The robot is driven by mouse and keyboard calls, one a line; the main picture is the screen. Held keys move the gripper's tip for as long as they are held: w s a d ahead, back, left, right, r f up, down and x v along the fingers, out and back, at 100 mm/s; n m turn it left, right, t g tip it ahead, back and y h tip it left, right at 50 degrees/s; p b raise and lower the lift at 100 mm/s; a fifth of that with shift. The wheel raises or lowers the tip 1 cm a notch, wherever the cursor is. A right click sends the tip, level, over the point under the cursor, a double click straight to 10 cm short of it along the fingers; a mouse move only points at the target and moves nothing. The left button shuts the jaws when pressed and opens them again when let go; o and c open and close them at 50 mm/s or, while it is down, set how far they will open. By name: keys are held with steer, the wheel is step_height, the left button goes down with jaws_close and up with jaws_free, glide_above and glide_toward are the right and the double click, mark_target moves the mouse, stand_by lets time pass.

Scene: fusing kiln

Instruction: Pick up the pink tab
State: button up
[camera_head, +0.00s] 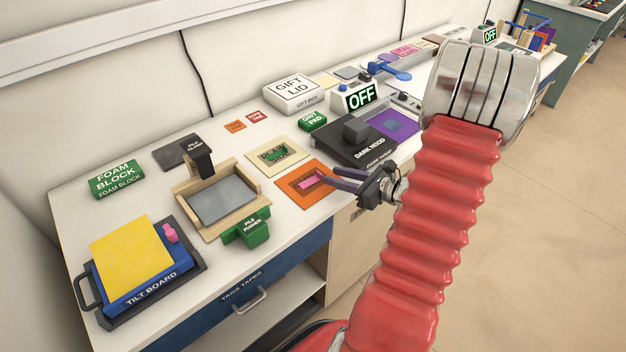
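A pink tab (309,181) lies on an orange square (292,194) with a darker middle, near the front edge of the bench. My gripper (330,176) reaches in from the right, its two dark fingers pointing left at the tab. The fingers are apart, with a gap between them, and their tips are beside or just over the tab's right end. I cannot tell whether they touch it. Another small pink piece (170,232) stands on the tilt board (150,288) at the far left, beside a yellow sheet.
A black "DARK HOOD" box (345,148) stands close behind my gripper. A "GIFT LID" box (294,92) is farther back.

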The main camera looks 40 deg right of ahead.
mark_target(319, 172)
steer(key=shift+x, duration=2.45)
steer(key=shift+c, duration=0.5)
jaws_close()
